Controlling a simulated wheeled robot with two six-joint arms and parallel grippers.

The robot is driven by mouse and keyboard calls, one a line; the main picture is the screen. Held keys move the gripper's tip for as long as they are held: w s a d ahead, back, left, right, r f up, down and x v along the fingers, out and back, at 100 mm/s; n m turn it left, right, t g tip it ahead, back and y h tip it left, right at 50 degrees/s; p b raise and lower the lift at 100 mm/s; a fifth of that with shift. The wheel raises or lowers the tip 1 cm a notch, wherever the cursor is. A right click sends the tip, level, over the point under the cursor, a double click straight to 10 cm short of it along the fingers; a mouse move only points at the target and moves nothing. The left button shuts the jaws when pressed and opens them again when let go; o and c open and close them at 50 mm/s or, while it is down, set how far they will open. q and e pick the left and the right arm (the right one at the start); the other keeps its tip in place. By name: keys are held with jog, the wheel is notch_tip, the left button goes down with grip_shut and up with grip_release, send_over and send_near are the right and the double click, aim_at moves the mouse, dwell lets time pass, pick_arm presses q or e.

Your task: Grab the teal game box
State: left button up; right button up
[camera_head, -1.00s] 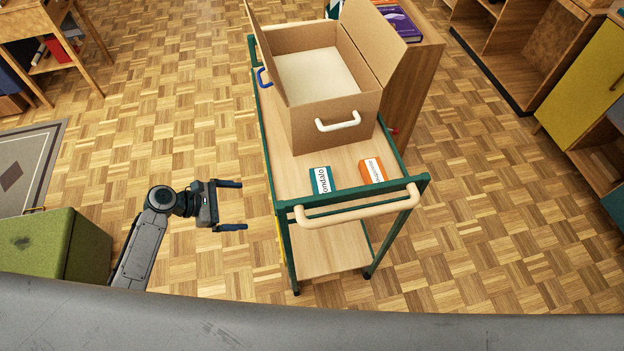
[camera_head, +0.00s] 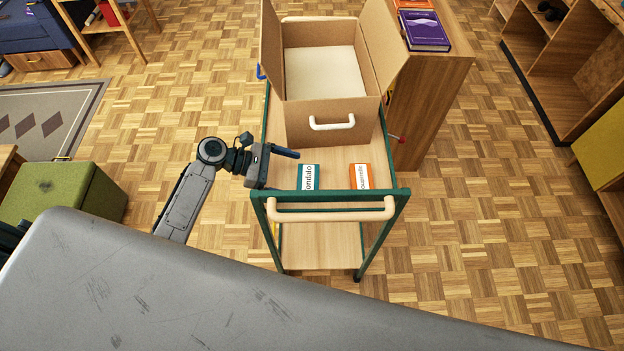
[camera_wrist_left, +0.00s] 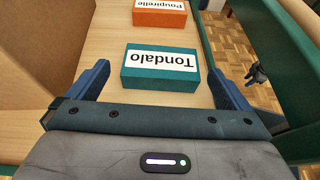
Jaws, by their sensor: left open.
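The teal game box (camera_head: 308,177), labelled Tondalo, lies flat on the top shelf of the green-framed cart (camera_head: 330,196), near its handle end. In the left wrist view the teal box (camera_wrist_left: 160,70) lies ahead, between the lines of the two fingers. My left gripper (camera_head: 284,168) is open and empty at the cart's left edge, just left of the box. In the head view one blue finger shows clearly; the other is hard to make out. No contact with the box shows. My right gripper is not in the head view.
An orange box (camera_head: 360,176) lies right of the teal one. The cart's wooden handle (camera_head: 330,211) is in front. A small dark object (camera_wrist_left: 258,76) beyond the cart's rail is unclear.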

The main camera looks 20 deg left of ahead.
aim_at(312, 179)
pick_arm(q)
jog(key=shift+x, duration=1)
jog(key=shift+d, duration=0.25)
jog(key=p+x, duration=0.2)
jog(key=x, duration=0.2)
jog(key=shift+d, duration=0.25)
jog(key=shift+w+d+f, duration=0.1)
jog(key=shift+d+f, duration=0.1)
jog(key=shift+d, duration=0.05)
jog(key=shift+c, duration=0.4)
jog(key=c, duration=0.7)
jog(key=shift+c, duration=0.2)
